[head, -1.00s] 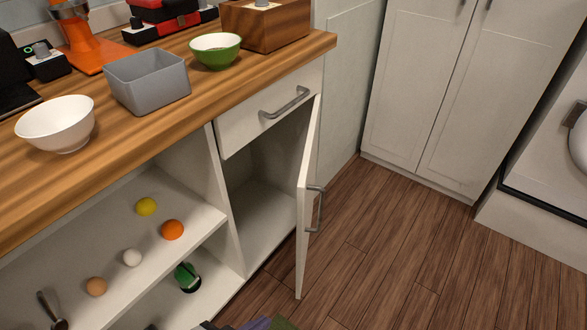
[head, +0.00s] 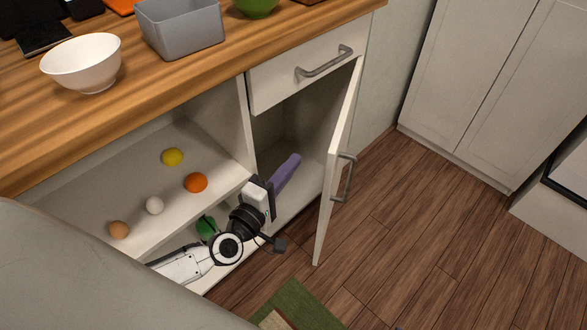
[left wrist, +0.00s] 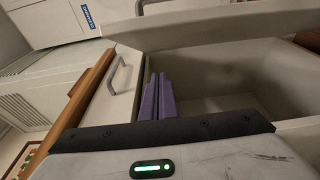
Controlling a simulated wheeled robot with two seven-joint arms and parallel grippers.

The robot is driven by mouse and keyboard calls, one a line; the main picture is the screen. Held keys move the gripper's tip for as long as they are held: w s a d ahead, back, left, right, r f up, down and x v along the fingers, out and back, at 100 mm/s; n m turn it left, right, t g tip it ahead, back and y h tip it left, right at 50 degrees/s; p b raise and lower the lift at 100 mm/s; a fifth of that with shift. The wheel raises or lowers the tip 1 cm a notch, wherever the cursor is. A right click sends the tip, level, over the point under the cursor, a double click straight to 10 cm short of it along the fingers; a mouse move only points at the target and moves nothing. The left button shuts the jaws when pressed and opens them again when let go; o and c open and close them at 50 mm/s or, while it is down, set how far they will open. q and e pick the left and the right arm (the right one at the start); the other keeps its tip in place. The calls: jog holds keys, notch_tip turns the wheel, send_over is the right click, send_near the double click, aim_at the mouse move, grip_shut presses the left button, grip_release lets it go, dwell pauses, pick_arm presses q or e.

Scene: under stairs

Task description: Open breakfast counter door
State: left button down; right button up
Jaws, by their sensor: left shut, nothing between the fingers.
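The counter door (head: 338,165) is a narrow white panel with a grey bar handle (head: 347,177). It stands partly open, hinged at the right side of an empty-looking compartment (head: 305,125). My left gripper (head: 296,158) has purple fingers, shut and empty. They point into the compartment opening, left of the door's inner face, with a visible gap to it. In the left wrist view, the purple fingers (left wrist: 157,97) lie together in front of the compartment opening, beside the drawer front (left wrist: 112,88). My right gripper is not in view.
A closed drawer (head: 308,70) sits above the compartment. Open shelves to the left hold an orange (head: 195,182), a lemon (head: 172,156) and eggs. A white bowl (head: 82,62) and grey container (head: 181,30) stand on the counter. The wooden floor right of the door is clear.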

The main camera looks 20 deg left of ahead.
pick_arm(q)
jog(key=w+d, duration=0.5)
jog(key=w, duration=0.2)
jog(key=shift+w, duration=0.15)
